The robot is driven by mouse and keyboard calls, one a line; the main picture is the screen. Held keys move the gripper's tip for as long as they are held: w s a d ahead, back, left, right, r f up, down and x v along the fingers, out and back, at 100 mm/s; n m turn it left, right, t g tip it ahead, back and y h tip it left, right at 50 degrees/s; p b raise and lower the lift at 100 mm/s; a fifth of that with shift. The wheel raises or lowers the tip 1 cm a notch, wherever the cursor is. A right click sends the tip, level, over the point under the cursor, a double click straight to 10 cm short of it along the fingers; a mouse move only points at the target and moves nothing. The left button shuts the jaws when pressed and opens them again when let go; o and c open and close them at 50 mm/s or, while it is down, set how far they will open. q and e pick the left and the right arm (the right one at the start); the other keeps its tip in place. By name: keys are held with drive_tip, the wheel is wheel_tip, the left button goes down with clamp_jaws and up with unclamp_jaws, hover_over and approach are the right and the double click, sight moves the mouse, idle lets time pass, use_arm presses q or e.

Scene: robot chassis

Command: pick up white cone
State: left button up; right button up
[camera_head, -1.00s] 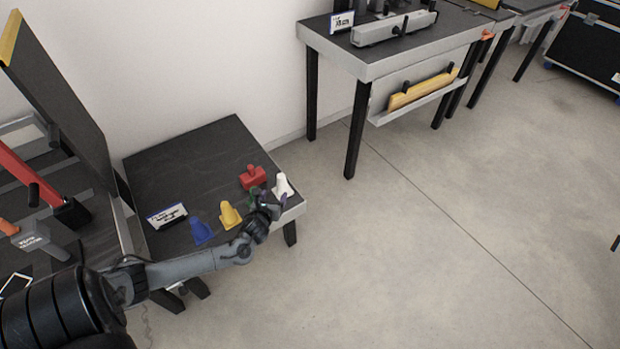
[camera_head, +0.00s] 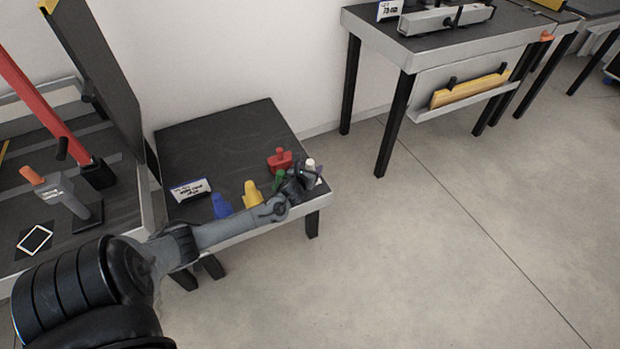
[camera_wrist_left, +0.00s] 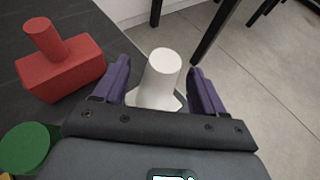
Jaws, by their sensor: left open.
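The white cone (camera_wrist_left: 161,78) stands near the corner of a small dark table (camera_head: 215,135). In the left wrist view it lies between the two purple fingers of my left gripper (camera_wrist_left: 160,88), which is open around it. Clear gaps show between the cone and each finger. In the head view only the top of the white cone (camera_head: 310,163) shows; my left gripper (camera_head: 300,179) hides the rest. My right gripper is in neither view.
A red block with a knob (camera_head: 280,160), a green piece (camera_wrist_left: 25,145), a yellow cone (camera_head: 251,193) and a blue cone (camera_head: 220,206) stand close by. A label card (camera_head: 191,190) lies at the table's left. Open floor is at right.

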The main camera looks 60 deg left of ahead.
use_arm(q)
drive_tip(key=shift+x, duration=0.75)
drive_tip(key=c, duration=1.1)
drive_tip(key=shift+r, duration=0.1)
